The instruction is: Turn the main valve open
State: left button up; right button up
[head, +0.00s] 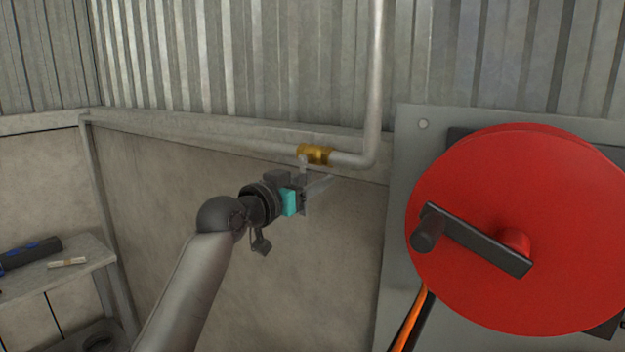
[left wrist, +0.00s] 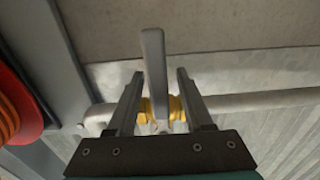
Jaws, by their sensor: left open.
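The main valve has a brass body (head: 317,154) on a grey pipe along the wall. Its grey lever (head: 303,164) hangs partly hidden behind my left gripper (head: 308,188). In the left wrist view the lever (left wrist: 153,55) stands between the two fingers of my left gripper (left wrist: 160,74), with a gap on each side. The brass body (left wrist: 176,108) shows behind the fingers there. The left gripper is open and holds nothing. My right gripper is not in view.
A large red hose reel (head: 465,195) with a black crank stands on a grey panel at the right. A shelf (head: 75,276) with a dark tool is at the lower left. The pipe (head: 374,80) rises up the corrugated wall. The wall below the valve is bare.

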pick_arm(q)
grip_shut()
dwell(0.5)
dwell(1.0)
